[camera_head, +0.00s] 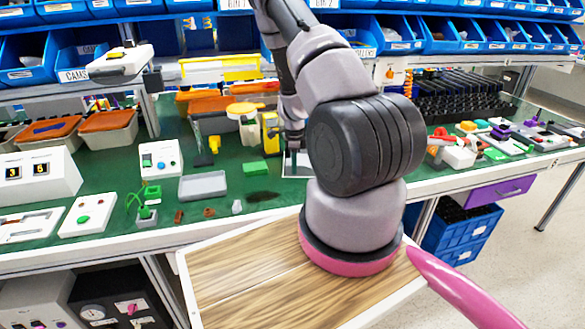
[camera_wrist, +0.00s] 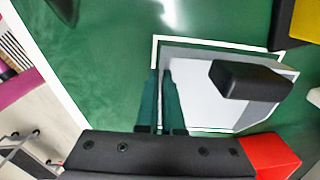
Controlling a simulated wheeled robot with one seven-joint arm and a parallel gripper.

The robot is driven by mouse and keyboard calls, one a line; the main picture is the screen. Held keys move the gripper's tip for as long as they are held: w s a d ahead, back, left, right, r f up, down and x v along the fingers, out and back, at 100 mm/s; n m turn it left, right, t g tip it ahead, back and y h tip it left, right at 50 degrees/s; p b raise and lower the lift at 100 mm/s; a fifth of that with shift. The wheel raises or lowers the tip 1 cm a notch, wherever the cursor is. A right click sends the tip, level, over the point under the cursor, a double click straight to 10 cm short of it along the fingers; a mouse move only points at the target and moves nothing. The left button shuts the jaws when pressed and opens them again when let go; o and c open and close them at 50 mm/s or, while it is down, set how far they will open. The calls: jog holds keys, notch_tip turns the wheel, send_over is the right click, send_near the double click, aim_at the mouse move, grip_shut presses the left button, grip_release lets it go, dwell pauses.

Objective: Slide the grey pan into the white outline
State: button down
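The grey pan (camera_wrist: 200,82) shows in the wrist view as a pale grey tray with a raised rim. A black block (camera_wrist: 250,80) lies over its right part in the picture. The white outline (camera_wrist: 154,50) on the green top runs along the pan's far and left sides. The pan looks largely within it, but its near and right edges are partly hidden. My gripper (camera_wrist: 160,85) points down at the pan's left edge, its two dark fingers close together. Whether they touch the pan or hold anything is unclear. In the head view my gripper (camera_head: 293,150) is over the outline area, partly hidden by my arm.
A yellow object (camera_wrist: 305,22) and a dark one stand close at the upper right in the wrist view. In the head view a green block (camera_head: 255,168) and a grey tray (camera_head: 203,186) lie left of my gripper. The table's front edge (camera_head: 130,241) is near.

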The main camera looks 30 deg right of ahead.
jog(key=shift+w, duration=0.15)
jog(key=c, duration=1)
grip_release()
notch_tip(320, 180, up, 11)
jog(key=shift+f, duration=0.1)
